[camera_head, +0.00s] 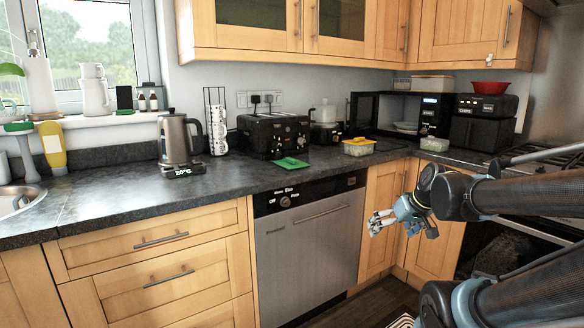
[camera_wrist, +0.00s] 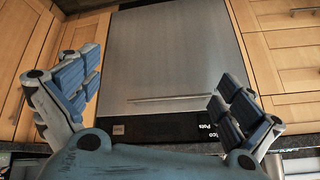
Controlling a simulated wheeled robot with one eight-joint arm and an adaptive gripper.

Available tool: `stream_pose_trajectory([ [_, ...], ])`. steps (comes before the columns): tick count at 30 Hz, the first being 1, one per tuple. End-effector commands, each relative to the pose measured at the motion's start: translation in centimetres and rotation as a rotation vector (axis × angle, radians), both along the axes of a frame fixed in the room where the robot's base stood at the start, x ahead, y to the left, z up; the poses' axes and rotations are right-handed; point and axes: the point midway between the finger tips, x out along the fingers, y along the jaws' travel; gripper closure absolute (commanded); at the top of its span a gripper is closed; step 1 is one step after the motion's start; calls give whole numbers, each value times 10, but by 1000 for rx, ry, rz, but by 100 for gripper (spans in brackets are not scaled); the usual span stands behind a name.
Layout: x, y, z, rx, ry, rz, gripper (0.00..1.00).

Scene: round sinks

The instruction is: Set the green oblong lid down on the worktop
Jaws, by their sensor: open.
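A green oblong lid (camera_head: 291,163) lies flat on the dark worktop (camera_head: 232,182), near its front edge above the dishwasher and in front of the black toaster. Nothing holds it. My gripper (camera_head: 382,221) is in front of the cabinets, right of the dishwasher and below worktop height, well apart from the lid. In the wrist view my gripper (camera_wrist: 155,98) has its two fingers spread wide with nothing between them, facing the dishwasher front. The lid is not in the wrist view.
The black toaster (camera_head: 272,134) stands behind the lid, and a kettle (camera_head: 175,140) stands to the left. A container with a yellow lid (camera_head: 358,147) sits to the right, near an open microwave (camera_head: 402,114). Worktop left of the lid is clear.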

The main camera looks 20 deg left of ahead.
Motion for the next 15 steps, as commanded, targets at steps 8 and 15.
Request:
stream_pose_trajectory([
  [8,74,99,57,171,-272,210,0],
  [15,125,176,101,298,-494,299,0],
])
